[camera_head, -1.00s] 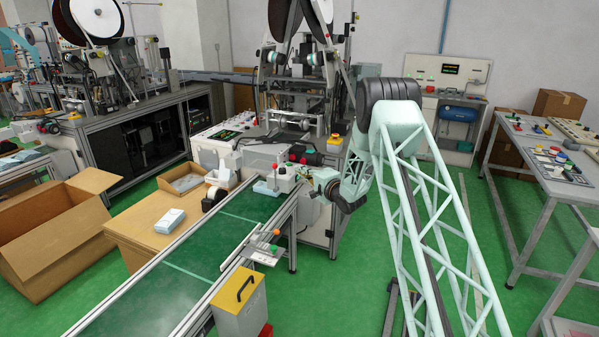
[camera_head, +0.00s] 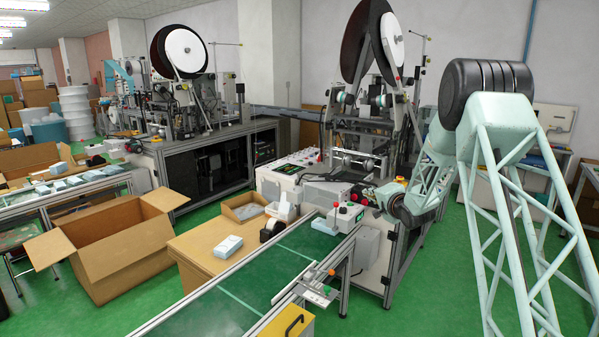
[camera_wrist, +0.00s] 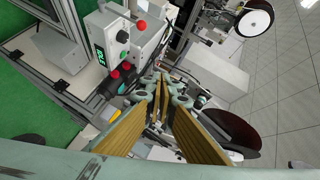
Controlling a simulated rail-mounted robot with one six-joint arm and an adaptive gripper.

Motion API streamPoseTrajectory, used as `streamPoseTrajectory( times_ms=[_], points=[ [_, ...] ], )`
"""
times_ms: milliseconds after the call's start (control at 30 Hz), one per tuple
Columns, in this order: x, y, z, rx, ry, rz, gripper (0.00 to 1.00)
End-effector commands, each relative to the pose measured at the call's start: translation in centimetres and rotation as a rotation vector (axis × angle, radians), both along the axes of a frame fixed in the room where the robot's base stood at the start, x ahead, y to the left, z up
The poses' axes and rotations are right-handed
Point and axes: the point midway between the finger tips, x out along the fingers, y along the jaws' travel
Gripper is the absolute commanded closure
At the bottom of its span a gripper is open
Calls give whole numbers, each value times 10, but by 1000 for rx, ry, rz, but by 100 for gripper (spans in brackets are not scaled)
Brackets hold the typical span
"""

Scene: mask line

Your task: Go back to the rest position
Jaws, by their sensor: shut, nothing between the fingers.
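My gripper (camera_wrist: 160,88) shows in the wrist view with its fingers together and nothing between them. Below its fingertips in that view is machinery, with a control box (camera_wrist: 118,38) with red buttons and a green display close by on the left. In the head view, my pale green arm comes in from the right and bends down beside the mask machine (camera_head: 365,150). The wrist end is near the small control box with a red button (camera_head: 347,216) at the conveyor's end. The fingertips are small and hard to make out there.
A green conveyor (camera_head: 235,285) runs toward the machine. A wooden table (camera_head: 205,243) beside it holds a light-blue pack (camera_head: 228,245) and a cardboard tray (camera_head: 243,207). A large open carton (camera_head: 115,250) stands at left. Green floor is clear between carton and black cabinet.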

Motion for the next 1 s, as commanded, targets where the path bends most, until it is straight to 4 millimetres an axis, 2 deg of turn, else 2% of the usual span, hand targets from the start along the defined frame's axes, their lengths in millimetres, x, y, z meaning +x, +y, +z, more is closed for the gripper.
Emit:
streamPoseTrajectory(
  times_ms=[33, 200, 567, 1000],
  points=[
    [-4, 0, 10, -19, 4, -4, 100],
    [-18, -2, 35, -85, 26, -17, 100],
    [-56, -6, 82, -219, 82, -36, 100],
    [-117, -8, 133, -370, 158, -44, 100]
  ],
)
